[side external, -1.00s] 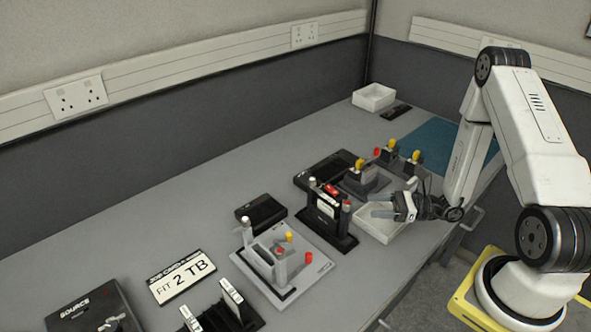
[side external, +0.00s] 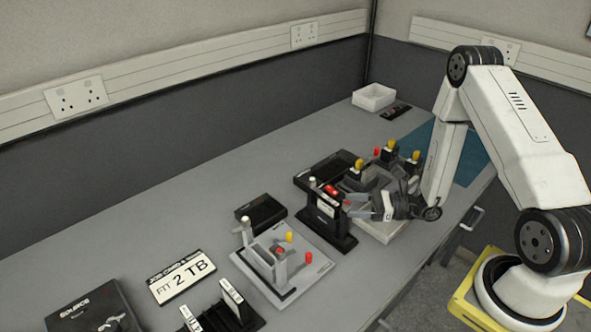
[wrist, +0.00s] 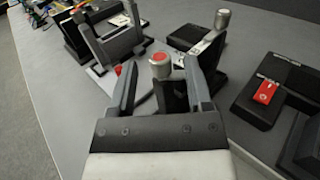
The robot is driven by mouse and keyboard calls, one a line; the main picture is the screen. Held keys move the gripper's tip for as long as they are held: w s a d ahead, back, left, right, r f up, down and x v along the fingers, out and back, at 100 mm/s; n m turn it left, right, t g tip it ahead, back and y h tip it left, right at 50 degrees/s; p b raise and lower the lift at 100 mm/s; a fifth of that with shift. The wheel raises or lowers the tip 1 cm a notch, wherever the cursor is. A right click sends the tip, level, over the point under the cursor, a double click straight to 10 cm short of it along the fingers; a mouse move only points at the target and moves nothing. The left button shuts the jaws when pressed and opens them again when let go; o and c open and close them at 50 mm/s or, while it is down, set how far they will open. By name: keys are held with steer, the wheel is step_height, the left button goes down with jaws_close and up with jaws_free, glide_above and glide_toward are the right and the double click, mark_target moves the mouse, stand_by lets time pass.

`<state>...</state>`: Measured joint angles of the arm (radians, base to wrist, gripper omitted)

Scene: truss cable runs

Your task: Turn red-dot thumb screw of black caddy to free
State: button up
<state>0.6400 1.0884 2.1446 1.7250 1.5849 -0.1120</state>
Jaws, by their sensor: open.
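The black caddy (side external: 325,222) stands upright on the bench with a light labelled panel. Its red-dot thumb screw (wrist: 161,66) is a silver knob with a red top at the caddy's near end; it also shows in the side view (side external: 346,204). A plain silver knob (wrist: 222,19) stands at the far end. My gripper (wrist: 159,72) is open, with one finger on each side of the red-dot screw in the wrist view and visible gaps to both. In the side view my gripper (side external: 354,198) is right beside the screw. The screw's lower stem is partly hidden.
A grey fixture plate (side external: 300,285) with red and yellow knobs lies left of the caddy. A black device (side external: 325,168) lies behind it; a pale tray (side external: 385,232) is under my arm. Posts with yellow tops (side external: 391,146) stand further back.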

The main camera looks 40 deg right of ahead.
steer(key=shift+x, duration=1.15)
jaws_close()
